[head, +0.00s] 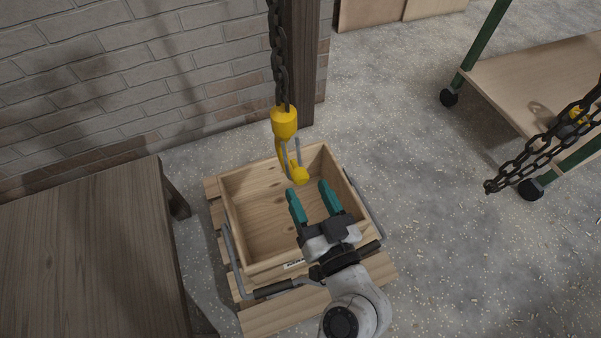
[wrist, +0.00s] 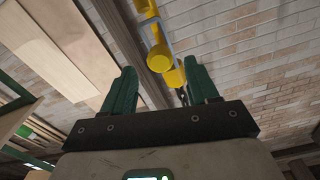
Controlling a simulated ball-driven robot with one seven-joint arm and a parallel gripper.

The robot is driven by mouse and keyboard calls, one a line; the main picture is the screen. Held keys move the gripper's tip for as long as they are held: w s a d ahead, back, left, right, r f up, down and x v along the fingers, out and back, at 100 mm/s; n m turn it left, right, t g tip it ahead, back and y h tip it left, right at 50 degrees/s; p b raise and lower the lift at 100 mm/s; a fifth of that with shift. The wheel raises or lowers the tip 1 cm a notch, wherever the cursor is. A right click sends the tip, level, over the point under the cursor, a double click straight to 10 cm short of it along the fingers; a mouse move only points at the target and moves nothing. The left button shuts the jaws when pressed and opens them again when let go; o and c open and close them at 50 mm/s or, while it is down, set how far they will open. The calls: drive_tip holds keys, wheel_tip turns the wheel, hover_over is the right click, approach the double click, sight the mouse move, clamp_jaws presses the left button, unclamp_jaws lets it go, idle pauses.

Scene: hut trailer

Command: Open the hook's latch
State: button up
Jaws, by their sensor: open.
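A yellow hook (head: 281,125) hangs from a dark chain above a wooden crate in the head view. A thin grey piece, which looks like its latch (head: 297,152), shows at the hook's mouth beside the yellow tip. My gripper (head: 309,188) has green fingers and is open and empty, just below and in front of the hook's tip. In the wrist view the yellow hook (wrist: 160,60) shows beyond and between the fingers of my gripper (wrist: 161,78). I see no contact between the fingers and the hook.
The open wooden crate (head: 236,222) stands on a pallet (head: 268,317) below the hook. A wooden table (head: 90,255) is at the left, with a brick wall (head: 130,70) behind. A wooden post (head: 302,60) rises behind the chain. A wheeled cart (head: 520,80) and another chain (head: 530,150) are at the right.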

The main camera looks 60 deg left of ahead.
sight(301, 178)
drive_tip(key=shift+w+a, duration=0.2)
drive_tip(key=shift+a, duration=2.4)
drive_tip(key=shift+c, duration=0.3)
clamp_jaws()
